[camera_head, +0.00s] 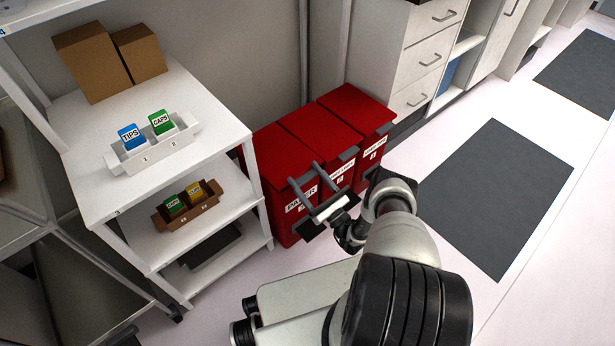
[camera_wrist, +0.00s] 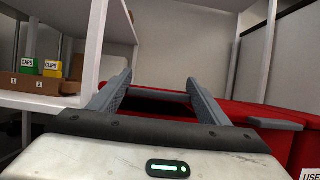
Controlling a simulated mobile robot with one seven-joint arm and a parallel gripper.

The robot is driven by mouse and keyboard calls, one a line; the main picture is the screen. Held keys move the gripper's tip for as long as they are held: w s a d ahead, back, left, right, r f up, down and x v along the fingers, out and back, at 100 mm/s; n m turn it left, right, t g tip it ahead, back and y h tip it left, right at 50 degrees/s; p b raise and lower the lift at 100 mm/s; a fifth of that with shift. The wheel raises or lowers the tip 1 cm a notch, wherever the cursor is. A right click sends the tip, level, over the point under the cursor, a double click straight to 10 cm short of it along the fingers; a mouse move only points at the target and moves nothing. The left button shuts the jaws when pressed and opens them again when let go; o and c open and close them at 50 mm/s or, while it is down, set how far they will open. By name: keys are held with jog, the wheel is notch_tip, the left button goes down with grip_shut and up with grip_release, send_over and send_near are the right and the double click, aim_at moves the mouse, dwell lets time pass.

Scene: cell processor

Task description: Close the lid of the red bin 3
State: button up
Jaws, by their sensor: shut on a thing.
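Three red bins stand side by side in the head view. The leftmost red bin (camera_head: 262,150) has a label starting "PAPER"; its number is too small to read surely. My gripper (camera_head: 304,173) is at its front upper edge, with the two fingers reaching over it. In the wrist view my gripper (camera_wrist: 160,86) has its fingers at both ends of a grey bar, the handle (camera_wrist: 158,92), and is shut on it. A dark red area with a black patch shows below the bar. How far the lid is open cannot be told.
The middle red bin (camera_head: 318,128) and right red bin (camera_head: 352,103) adjoin it. A white shelf (camera_head: 95,195) with boxes stands close on the left. White drawers (camera_head: 425,65) stand behind right. Floor to the right, with dark mats (camera_head: 495,190), is clear.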

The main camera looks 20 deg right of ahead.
jog(key=shift+w+a+r, duration=0.1)
jog(key=shift+w, duration=0.1)
jog(key=o, duration=1.5)
notch_tip(320, 180, up, 10)
jog(key=p, duration=0.4)
